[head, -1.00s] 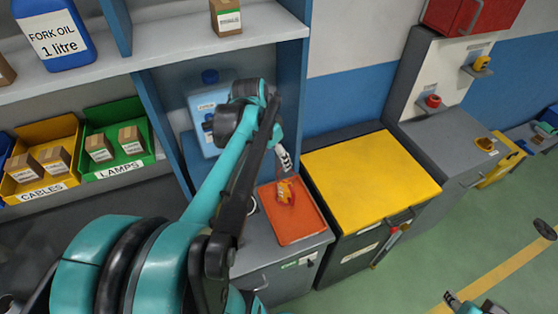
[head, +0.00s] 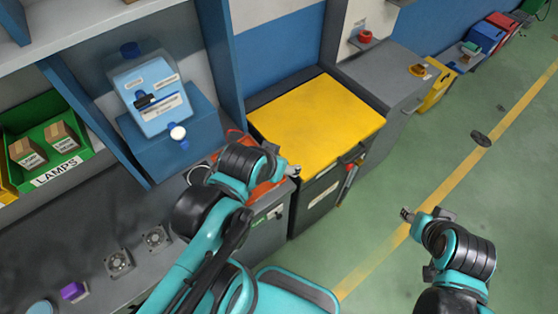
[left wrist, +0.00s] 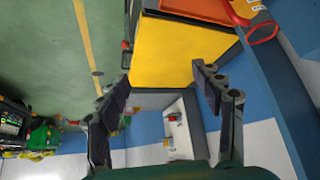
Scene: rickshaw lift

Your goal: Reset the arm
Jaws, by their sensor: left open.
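My left arm reaches across the grey counter in the head view. Its gripper (head: 294,171) is near the front corner of the orange tray (head: 233,139), which the arm mostly hides. In the left wrist view the left gripper (left wrist: 162,72) has its two dark fingers spread wide with nothing between them. A yellow-orange item with a white label (left wrist: 246,9) shows at the top right there, beside a corner of the orange tray (left wrist: 195,8). My right gripper (head: 407,214) is over the green floor in the head view, small and apart from everything; its jaws are unclear.
A yellow-topped cabinet (head: 318,120) stands right of the tray. A blue jug (head: 152,98) sits on a blue block (head: 170,140) in the shelf bay. A green lamps bin (head: 45,142) is at left. Blue shelf posts border the bay. Open floor lies at right.

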